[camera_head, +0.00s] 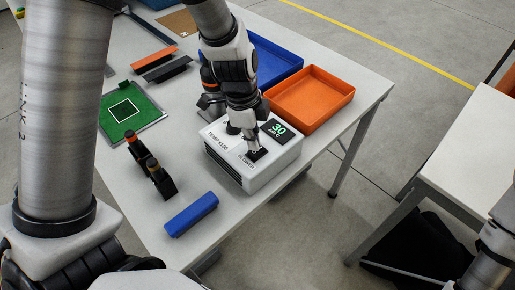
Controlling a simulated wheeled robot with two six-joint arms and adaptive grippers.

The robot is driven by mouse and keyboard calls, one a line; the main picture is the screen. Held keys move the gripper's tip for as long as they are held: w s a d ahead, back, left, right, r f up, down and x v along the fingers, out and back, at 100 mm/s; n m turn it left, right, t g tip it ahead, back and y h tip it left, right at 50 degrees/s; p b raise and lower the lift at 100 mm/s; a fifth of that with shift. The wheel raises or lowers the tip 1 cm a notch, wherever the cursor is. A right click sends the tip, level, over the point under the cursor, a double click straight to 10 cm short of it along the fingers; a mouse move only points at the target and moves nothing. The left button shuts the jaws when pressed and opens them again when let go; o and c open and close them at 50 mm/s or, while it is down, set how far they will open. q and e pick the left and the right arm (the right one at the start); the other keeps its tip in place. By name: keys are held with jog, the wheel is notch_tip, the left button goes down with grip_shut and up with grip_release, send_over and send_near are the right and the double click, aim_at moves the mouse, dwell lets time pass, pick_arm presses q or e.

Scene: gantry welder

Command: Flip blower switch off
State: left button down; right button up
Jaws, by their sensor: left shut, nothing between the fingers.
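A white blower station box (270,175) stands on the table. Its top carries a small display (279,128) reading 30, a knob (233,128) by the printed temperature label, and a dark blower switch (257,155) near the front right edge. My left gripper (252,147) is shut and empty, pointing down with its tips at the switch. The fingers partly hide the switch, so I cannot tell its position or whether they touch it. My right gripper is out of view; part of an arm shows at the lower right edge.
An orange tray (311,97) and a blue tray (270,57) sit behind the box. A green board (139,110), a dark stand (152,166) and a blue block (191,214) lie to the left. A second table (470,150) stands at right across a floor gap.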

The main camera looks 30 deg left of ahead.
aim_at(253, 152)
pick_arm(q)
jog(key=shift+f+b, duration=0.8)
jog(key=shift+f, duration=0.1)
dwell(0.3)
notch_tip(253, 152, up, 7)
jog(key=p, duration=0.5)
dwell(0.5)
